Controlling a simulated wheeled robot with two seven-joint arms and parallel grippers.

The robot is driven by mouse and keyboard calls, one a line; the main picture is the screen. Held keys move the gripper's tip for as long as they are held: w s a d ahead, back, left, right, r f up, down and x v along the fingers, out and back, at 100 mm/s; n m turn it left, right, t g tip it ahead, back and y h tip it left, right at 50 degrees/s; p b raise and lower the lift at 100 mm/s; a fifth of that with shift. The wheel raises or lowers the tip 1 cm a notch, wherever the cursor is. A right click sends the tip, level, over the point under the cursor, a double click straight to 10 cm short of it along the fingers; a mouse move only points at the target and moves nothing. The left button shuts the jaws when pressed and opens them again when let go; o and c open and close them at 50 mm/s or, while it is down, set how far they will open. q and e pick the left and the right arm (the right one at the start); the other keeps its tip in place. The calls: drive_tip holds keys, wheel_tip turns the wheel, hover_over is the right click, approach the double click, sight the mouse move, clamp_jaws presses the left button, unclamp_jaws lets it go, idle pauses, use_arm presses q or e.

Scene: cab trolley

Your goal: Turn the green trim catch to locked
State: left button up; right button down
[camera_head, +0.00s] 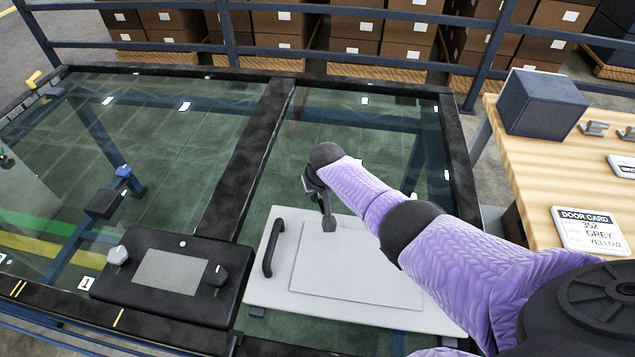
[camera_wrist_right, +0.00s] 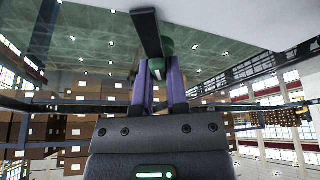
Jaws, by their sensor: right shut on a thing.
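My right gripper (camera_head: 313,182) is at the upper edge of the light grey panel (camera_head: 260,290). In the right wrist view its two purple fingers (camera_wrist_right: 157,70) are closed on the green trim catch (camera_wrist_right: 168,47). A dark lever (camera_wrist_right: 147,35) extends from the catch; in the head view this lever (camera_head: 329,222) points down over the panel. The rest of the catch is mostly hidden behind my gripper in the head view. I cannot read a locked mark. My left gripper is not in view.
A black handle (camera_head: 273,248) is on the grey panel's left side. A black control box (camera_head: 110,288) with two knobs stands left of it. Glass (camera_head: 170,150) in a dark frame spans the left. A wooden bench (camera_head: 540,160) at right holds a blue-grey box (camera_head: 541,102) and door card (camera_head: 590,232).

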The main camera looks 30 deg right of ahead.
drive_tip(key=m, duration=0.2)
drive_tip(key=shift+a+m+h, duration=0.1)
drive_tip(key=shift+m+h, duration=0.2)
drive_tip(key=shift+h, duration=0.1)
drive_tip(key=shift+m+g+h, duration=0.4)
drive_tip(key=shift+m+h, duration=0.1)
drive_tip(key=shift+m, duration=1)
drive_tip(key=c, duration=0.6)
unclamp_jaws()
drive_tip(key=shift+c, duration=0.2)
